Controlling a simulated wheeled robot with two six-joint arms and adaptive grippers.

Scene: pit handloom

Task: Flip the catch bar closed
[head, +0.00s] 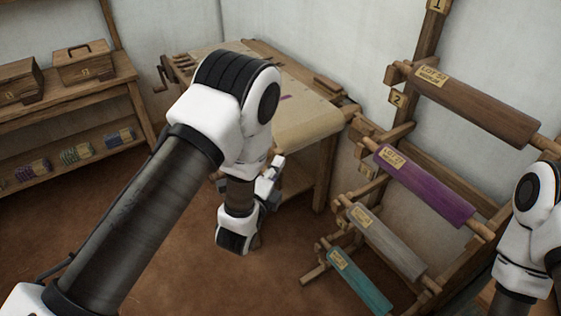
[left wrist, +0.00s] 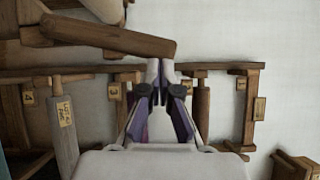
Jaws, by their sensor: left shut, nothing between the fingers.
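My left gripper (head: 272,172) is at the near right side of the wooden loom (head: 322,165), partly overlapped by my own arm in the head view. In the left wrist view the gripper (left wrist: 160,70) is shut with nothing between its fingers. A slanted wooden bar (left wrist: 110,35) lies across the picture just beyond the fingertips. It may be the catch bar. Its right end is close to the fingertips, and I cannot tell whether they touch. My right gripper is outside the frames; only part of the right arm shows at the right edge of the head view.
A wall rack holds a brown roll (head: 477,105), a purple roll (head: 425,187), a grey roll (head: 385,240) and a teal roll (head: 360,283), right of the left gripper. A shelf (head: 110,75) with wooden boxes stands at the left. Bare floor (head: 190,255) lies between.

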